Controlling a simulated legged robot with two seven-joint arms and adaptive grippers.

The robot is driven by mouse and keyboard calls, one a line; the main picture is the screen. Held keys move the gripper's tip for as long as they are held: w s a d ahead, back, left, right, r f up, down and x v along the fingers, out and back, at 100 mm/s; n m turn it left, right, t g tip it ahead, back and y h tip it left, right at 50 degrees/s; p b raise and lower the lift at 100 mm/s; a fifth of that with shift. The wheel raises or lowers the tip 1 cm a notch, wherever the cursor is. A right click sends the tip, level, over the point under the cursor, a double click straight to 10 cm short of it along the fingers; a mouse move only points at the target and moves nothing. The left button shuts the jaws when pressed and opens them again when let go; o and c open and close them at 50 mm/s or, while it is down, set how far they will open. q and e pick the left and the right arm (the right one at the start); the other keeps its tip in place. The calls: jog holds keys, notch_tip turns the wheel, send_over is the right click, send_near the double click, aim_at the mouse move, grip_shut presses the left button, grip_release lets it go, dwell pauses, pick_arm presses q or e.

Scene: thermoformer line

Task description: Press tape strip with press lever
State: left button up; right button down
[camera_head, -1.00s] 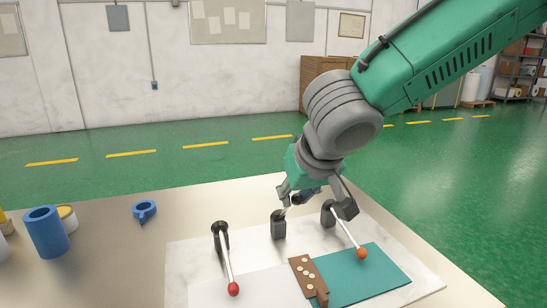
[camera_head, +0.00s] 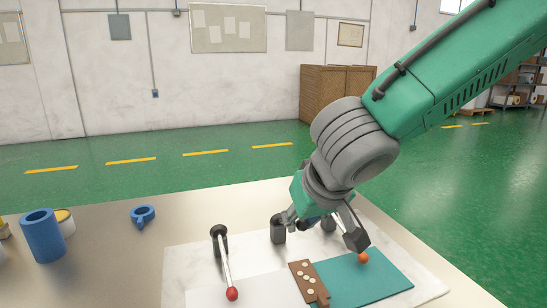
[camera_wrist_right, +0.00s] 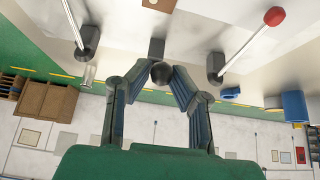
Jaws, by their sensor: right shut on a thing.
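A pale board (camera_head: 180,262) on the table carries a row of dark lever posts. The left lever slants toward me and ends in a red knob (camera_head: 232,294). The right lever ends in an orange knob (camera_head: 363,258), partly behind my finger. The middle post (camera_head: 278,230) stands between them. My right gripper (camera_head: 320,226) is low beside it; in the right wrist view its fingertips (camera_wrist_right: 162,74) are shut around a dark round knob (camera_wrist_right: 162,72), close to the middle post (camera_wrist_right: 156,47). A brown strip with pale dots (camera_head: 308,280) lies by a teal sheet (camera_head: 365,280). My left gripper is out of view.
Brown cabinets (camera_head: 337,95) stand far off by the wall.

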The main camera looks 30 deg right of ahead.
jog(key=shift+s+f, duration=0.1)
jog(key=shift+f, duration=0.05)
jog(key=shift+s+a+f+b, duration=0.1)
jog(key=shift+s+f+b, duration=0.2)
jog(key=shift+f+b, duration=0.3)
jog(key=shift+s+f+b, duration=0.3)
jog(key=shift+f+b, duration=0.2)
jog(key=shift+f, duration=0.2)
jog(key=c, duration=1.4)
grip_release()
jog(key=shift+r, duration=0.1)
jog(key=shift+o, duration=0.3)
jog(key=shift+r, duration=0.1)
jog(key=v, duration=0.6)
jog(key=shift+s+r+p, duration=0.2)
jog(key=shift+r+p, duration=0.2)
jog(key=shift+p, duration=0.05)
